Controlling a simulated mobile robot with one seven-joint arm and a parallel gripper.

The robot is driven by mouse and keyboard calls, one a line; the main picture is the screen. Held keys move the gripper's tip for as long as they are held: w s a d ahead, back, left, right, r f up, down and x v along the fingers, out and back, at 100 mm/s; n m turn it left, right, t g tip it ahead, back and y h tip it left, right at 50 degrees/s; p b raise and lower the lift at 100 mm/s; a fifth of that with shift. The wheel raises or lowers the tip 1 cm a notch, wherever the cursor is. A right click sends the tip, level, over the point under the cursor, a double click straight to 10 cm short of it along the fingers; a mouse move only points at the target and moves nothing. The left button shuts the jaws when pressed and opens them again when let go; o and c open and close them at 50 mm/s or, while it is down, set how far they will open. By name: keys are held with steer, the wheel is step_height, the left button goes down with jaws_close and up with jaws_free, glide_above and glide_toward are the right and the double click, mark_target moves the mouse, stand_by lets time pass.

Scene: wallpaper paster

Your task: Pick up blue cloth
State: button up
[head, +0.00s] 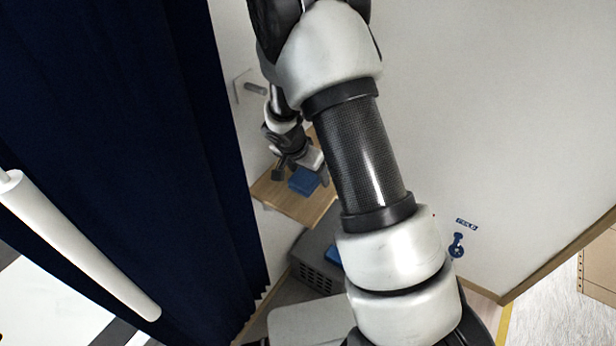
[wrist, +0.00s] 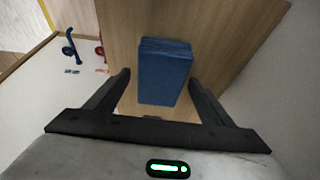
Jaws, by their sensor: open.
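The blue cloth (head: 304,180) is a folded, block-like bundle on a small wooden shelf (head: 270,194) against the wall. In the wrist view the cloth (wrist: 164,72) lies ahead of my gripper, and its near end shows between the fingertips. My gripper (wrist: 160,80) is open, with one finger on each side of the cloth and a visible gap on both sides. In the head view my gripper (head: 300,172) is small and at the cloth; whether it touches the cloth cannot be told there.
A dark blue curtain (head: 130,150) hangs left of the shelf. A grey crate (head: 316,262) with something blue (head: 333,254) stands below. White wall lies to the right, with a blue tool-like shape (head: 457,246) on it. A white roll (head: 80,245) is at left.

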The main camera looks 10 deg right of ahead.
steer(key=shift+f+b, duration=0.2)
steer(key=shift+b, duration=0.25)
steer(key=c, duration=1.1)
steer(key=shift+r, duration=0.1)
steer(key=shift+r+p, duration=0.45)
steer(key=shift+p, duration=0.25)
step_height(320, 180, up, 9)
steer(key=shift+r+p, duration=0.15)
steer(key=shift+p, duration=0.15)
